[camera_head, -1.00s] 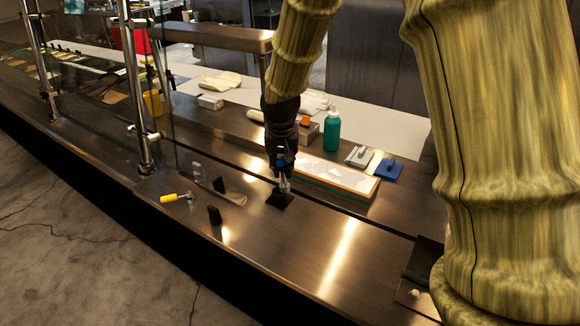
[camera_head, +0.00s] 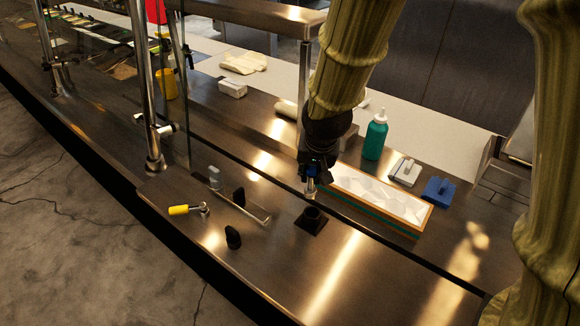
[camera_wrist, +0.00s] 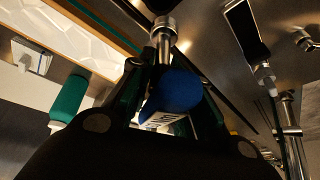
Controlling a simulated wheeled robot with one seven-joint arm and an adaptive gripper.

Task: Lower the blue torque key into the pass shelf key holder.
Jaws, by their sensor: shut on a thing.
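My gripper (camera_head: 314,180) is shut on the blue torque key (camera_head: 310,169) above the counter. In the wrist view the key's blue body (camera_wrist: 176,92) sits between the two dark fingers, and its metal shaft and round end (camera_wrist: 163,28) extend beyond them. In the head view the shaft points down, roughly upright. The holder cannot be made out in the wrist view.
A yellow-handled tool (camera_head: 184,210) and black upright pieces (camera_head: 233,238) are at left. A shallow white-topped tray (camera_head: 375,197) lies right of my gripper. A green bottle (camera_head: 376,136) and a blue block (camera_head: 438,190) stand behind. The counter right of the holder is clear.

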